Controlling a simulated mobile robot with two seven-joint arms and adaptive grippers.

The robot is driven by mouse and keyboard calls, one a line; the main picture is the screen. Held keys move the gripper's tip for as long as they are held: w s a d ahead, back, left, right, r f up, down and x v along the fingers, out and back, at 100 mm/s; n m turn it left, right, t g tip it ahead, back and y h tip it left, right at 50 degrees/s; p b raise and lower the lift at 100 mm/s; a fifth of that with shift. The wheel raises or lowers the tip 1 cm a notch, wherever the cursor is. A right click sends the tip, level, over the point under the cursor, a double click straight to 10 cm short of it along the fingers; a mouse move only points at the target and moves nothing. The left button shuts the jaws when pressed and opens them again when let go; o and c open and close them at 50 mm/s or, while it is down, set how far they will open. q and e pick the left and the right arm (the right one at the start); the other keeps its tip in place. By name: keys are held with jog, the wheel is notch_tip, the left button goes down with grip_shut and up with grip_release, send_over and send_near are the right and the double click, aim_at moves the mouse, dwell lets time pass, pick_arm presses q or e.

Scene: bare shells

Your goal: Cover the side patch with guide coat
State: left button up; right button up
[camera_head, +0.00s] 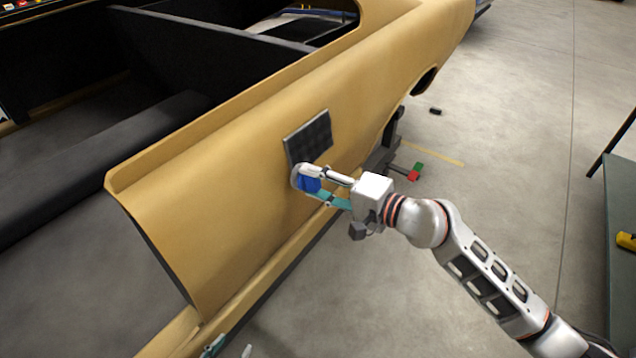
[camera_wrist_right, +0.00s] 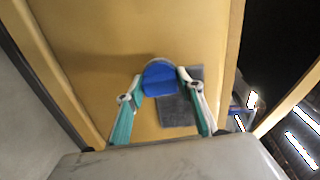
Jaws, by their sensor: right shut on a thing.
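The side patch (camera_head: 308,138) is a dark grey square on the tan body side, with a lighter left edge. It also shows in the right wrist view (camera_wrist_right: 178,112), partly hidden by the blue applicator. My right gripper (camera_head: 312,184) is shut on the rounded blue applicator (camera_head: 306,184), which has a pale rim. The applicator is at the patch's lower edge in the head view; I cannot tell whether it touches the surface. The wrist view shows the blue applicator (camera_wrist_right: 159,79) between both fingertips. My left gripper (camera_head: 230,348) shows only two separated fingertips at the bottom edge, with nothing visible between them.
The tan car shell (camera_head: 215,195) runs diagonally across the view, with an open dark interior. A dark stand with red and green parts (camera_head: 414,173) is beyond my right gripper. A table (camera_head: 620,265) with a yellow object (camera_head: 626,241) stands at right. Concrete floor lies between.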

pick_arm(q)
jog(key=shift+w+r, duration=0.1)
jog(key=shift+r, duration=0.05)
pick_arm(e)
jog(key=shift+w+a, duration=0.15)
pick_arm(q)
jog(key=shift+f, duration=0.25)
pick_arm(e)
jog(key=shift+x, duration=0.75)
pick_arm(q)
jog(key=f+b, duration=0.1)
jog(key=s+f+b, duration=0.1)
jog(key=f, duration=0.1)
jog(key=shift+s, duration=0.1)
pick_arm(e)
jog(key=w+d, duration=0.2)
jog(key=shift+w+d, duration=0.2)
jog(key=shift+w, duration=0.2)
